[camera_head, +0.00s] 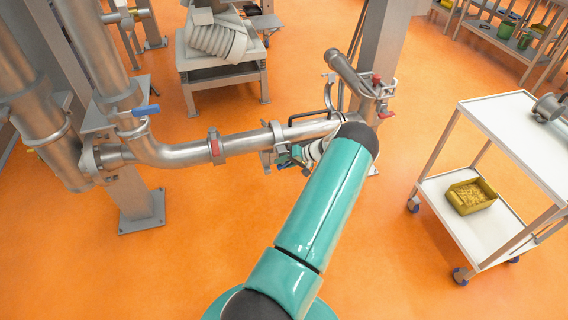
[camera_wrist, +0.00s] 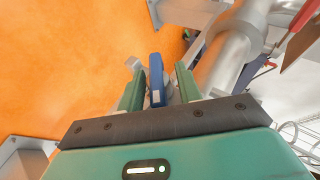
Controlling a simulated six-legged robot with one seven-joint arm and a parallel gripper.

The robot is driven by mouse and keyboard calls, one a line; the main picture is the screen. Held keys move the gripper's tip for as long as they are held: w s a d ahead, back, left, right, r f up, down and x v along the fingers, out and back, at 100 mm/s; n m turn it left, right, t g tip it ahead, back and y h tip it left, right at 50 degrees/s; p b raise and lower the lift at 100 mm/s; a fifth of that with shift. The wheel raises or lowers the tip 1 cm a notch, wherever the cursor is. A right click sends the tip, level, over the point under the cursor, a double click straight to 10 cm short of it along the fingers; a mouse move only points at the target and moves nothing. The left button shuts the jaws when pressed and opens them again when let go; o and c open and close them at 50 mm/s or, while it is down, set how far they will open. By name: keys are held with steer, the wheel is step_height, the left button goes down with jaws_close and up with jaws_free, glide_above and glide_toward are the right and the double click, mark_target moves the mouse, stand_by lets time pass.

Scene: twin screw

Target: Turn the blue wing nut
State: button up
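The blue wing nut (camera_wrist: 156,82) stands upright between the two green fingers of my gripper (camera_wrist: 160,88) in the wrist view. The fingers are open, one on each side of it, and a narrow gap shows on both sides. In the head view, my gripper (camera_head: 286,156) is at the clamp on the horizontal steel pipe (camera_head: 245,142), partly behind my teal arm. I cannot clearly make out the wing nut there.
A red-marked clamp (camera_head: 215,146) and a blue-handled valve (camera_head: 146,110) sit further left on the piping. A steel post (camera_head: 385,45) stands behind the pipe's right end. A white cart (camera_head: 515,125) with a yellow bin (camera_head: 470,195) is at right. Orange floor is open in front.

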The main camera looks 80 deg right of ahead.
steer(key=v, duration=1.3)
steer(key=shift+s+r, duration=0.25)
steer(key=shift+r, duration=0.1)
steer(key=shift+o, duration=0.3)
